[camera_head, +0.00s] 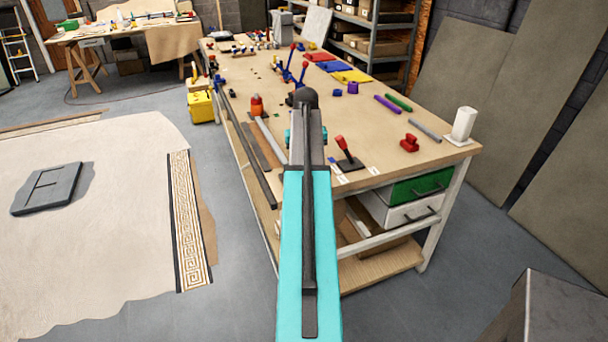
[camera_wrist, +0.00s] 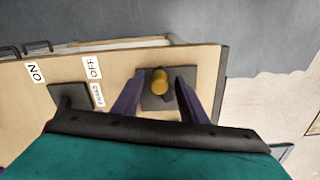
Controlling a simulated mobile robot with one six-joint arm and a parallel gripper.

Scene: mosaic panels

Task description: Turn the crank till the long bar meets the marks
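In the wrist view, a yellow round-ended knob (camera_wrist: 160,80) stands on a dark square plate (camera_wrist: 155,101) at the table's edge. It may be the crank's handle; I cannot tell. My gripper (camera_wrist: 160,75) has its two purple fingers apart, one on each side of the knob, with gaps. In the head view my own arm hides the knob and the fingers. A long dark bar (camera_head: 247,150) runs along the left edge of the workbench (camera_head: 385,150). I cannot tell whether it is the task's long bar, and no marks for it are clear.
A red-handled lever (camera_head: 343,150) stands right of my arm. In the wrist view, an ON label (camera_wrist: 35,72) and an OFF label (camera_wrist: 93,68) lie beside it. The floor left of the bench has a mosaic panel (camera_head: 110,150).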

